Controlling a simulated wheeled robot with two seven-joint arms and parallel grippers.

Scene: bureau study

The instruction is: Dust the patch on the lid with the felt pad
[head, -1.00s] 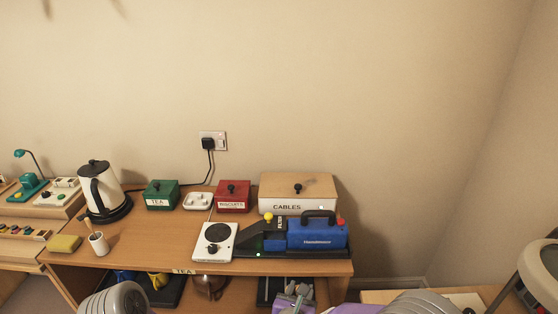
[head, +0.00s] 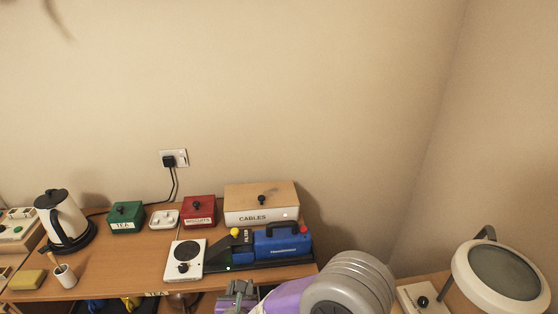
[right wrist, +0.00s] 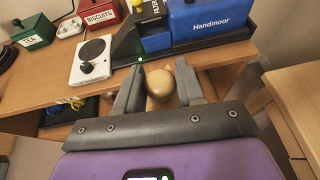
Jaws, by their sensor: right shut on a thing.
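My right gripper (head: 238,295) is at the desk's front edge, below the blue Handmoor unit. In the right wrist view (right wrist: 160,85) its fingers are shut on a rounded tan-gold knob (right wrist: 160,83); I see no felt under it, so I cannot tell whether it is the felt pad's handle. The pale wooden CABLES box (head: 262,205) has a flat lid with a black knob and stands at the back of the desk. Green TEA (head: 125,216) and red BISCUITS (head: 199,211) boxes also have knobbed lids. No dusty patch can be made out. My left gripper is not seen.
The blue Handmoor unit (head: 283,243) on its black base stands before the CABLES box. A white hotplate (head: 184,260), a kettle (head: 62,218), a cup (head: 65,276) and a yellow block (head: 28,280) are further left. A round lamp (head: 502,273) stands at right.

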